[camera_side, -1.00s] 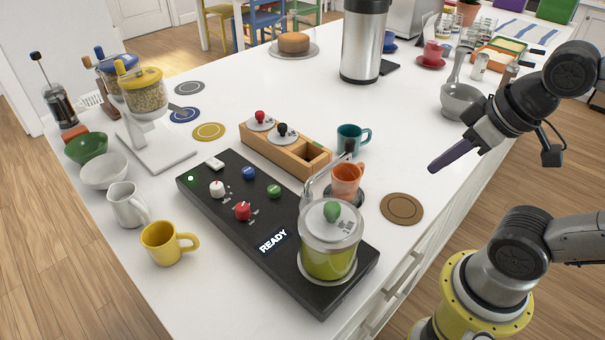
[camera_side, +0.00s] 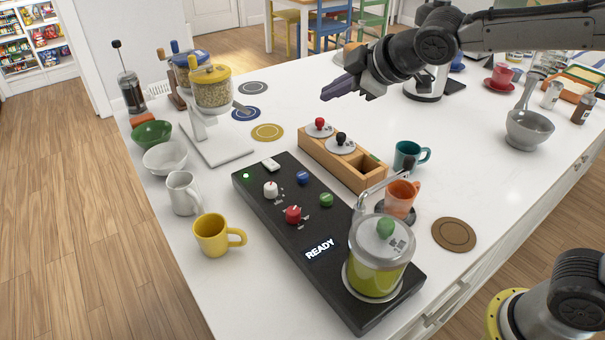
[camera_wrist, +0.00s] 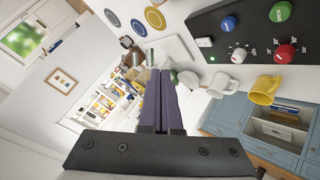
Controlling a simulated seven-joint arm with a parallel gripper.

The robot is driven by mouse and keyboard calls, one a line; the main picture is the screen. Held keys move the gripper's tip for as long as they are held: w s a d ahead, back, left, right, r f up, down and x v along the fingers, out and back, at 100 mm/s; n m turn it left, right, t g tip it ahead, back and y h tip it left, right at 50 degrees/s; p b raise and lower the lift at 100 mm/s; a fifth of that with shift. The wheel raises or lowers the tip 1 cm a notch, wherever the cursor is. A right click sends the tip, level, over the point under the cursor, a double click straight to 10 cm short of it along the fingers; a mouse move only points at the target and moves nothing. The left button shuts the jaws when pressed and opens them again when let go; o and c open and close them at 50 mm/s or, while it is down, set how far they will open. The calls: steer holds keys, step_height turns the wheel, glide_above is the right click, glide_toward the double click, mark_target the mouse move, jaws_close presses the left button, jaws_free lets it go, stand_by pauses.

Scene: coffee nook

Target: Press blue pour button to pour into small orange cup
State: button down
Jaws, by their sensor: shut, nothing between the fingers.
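The blue button (camera_side: 303,177) is a round knob on the black control panel (camera_side: 275,212), between the white and green knobs in the side view. It also shows at the top of the wrist view (camera_wrist: 229,23). The panel display reads READY. The small orange cup (camera_side: 400,198) stands upright under the spout, beside the glass jar of green liquid (camera_side: 377,272). My gripper (camera_side: 326,96) is shut and empty, in the air above the far side of the counter, beyond the panel. Its purple fingers are together in the wrist view (camera_wrist: 161,78).
A wooden box (camera_side: 361,171) with red-knobbed and black-knobbed lids stands between my gripper and the panel's right side. A yellow mug (camera_side: 211,236), a white pitcher (camera_side: 182,194) and a teal mug (camera_side: 407,155) stand nearby. A grinder with a yellow lid (camera_side: 211,86) is at left.

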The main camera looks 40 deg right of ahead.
steer(key=n+g, duration=0.1)
glide_above(302, 173)
steer(key=s, duration=0.1)
step_height(302, 173, down, 5)
steer(key=shift+s+d+f+y, duration=0.1)
steer(key=shift+s+f+y, duration=0.2)
steer(key=shift+f, duration=4.4)
steer(key=shift+f, duration=0.15)
steer(key=shift+f, duration=0.2)
steer(key=shift+f, duration=0.9)
